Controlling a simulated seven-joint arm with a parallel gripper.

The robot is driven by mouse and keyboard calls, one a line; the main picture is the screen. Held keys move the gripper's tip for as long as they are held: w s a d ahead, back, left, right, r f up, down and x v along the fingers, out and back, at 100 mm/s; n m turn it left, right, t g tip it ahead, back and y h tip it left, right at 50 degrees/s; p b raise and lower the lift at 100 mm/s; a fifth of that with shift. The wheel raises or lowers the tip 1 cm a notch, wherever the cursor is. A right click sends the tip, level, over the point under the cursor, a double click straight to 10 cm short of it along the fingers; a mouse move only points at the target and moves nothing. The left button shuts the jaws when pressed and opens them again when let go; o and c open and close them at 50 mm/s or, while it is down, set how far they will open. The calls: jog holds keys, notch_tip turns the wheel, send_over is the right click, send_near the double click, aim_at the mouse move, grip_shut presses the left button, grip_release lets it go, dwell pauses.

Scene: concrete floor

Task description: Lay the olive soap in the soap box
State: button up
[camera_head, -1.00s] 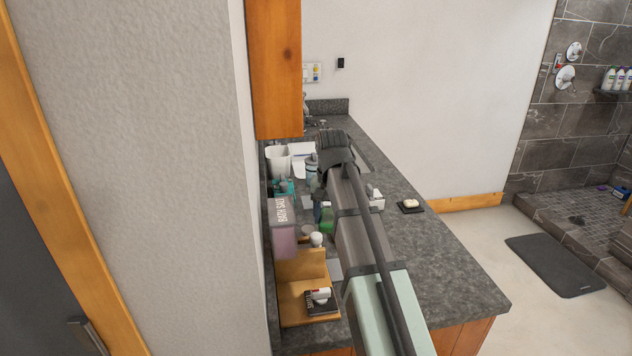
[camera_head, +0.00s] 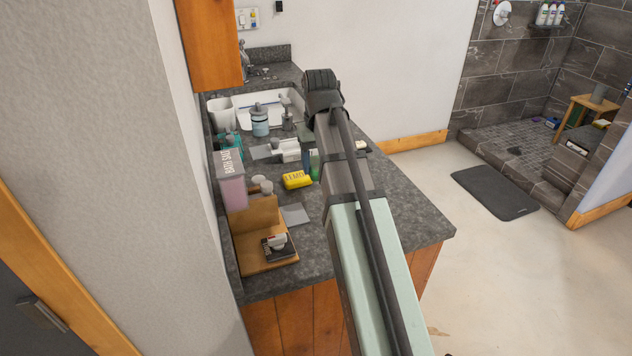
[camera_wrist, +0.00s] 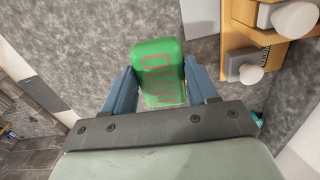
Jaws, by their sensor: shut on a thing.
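The olive soap (camera_wrist: 160,72) is a green block with red lettering, held between the blue fingers of my gripper (camera_wrist: 160,88) in the wrist view. The fingers press on its two sides, and grey countertop shows behind it. In the head view my arm hides most of the gripper; a bit of green (camera_head: 315,163) shows at the arm's left edge, perhaps the soap. A small white open box (camera_head: 287,147) on the counter, left of my arm, looks like the soap box; its right part is covered by my arm. Its inside is hard to make out.
A yellow soap bar (camera_head: 297,180) lies on the counter before the white box. A wooden stand (camera_head: 262,228), a bath salt container (camera_head: 231,180), a pump bottle (camera_head: 260,122) and a white sink (camera_head: 245,112) are around. A grey sheet (camera_head: 294,214) lies flat. The counter's right front is bare.

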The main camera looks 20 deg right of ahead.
aim_at(318, 165)
jog(key=shift+n, duration=0.4)
jog(key=shift+f, duration=5)
jog(key=shift+f, duration=0.15)
jog(key=o, duration=1.1)
notch_tip(318, 165, up, 7)
jog(key=shift+r, duration=0.1)
jog(key=o, duration=0.3)
jog(key=shift+r, duration=0.3)
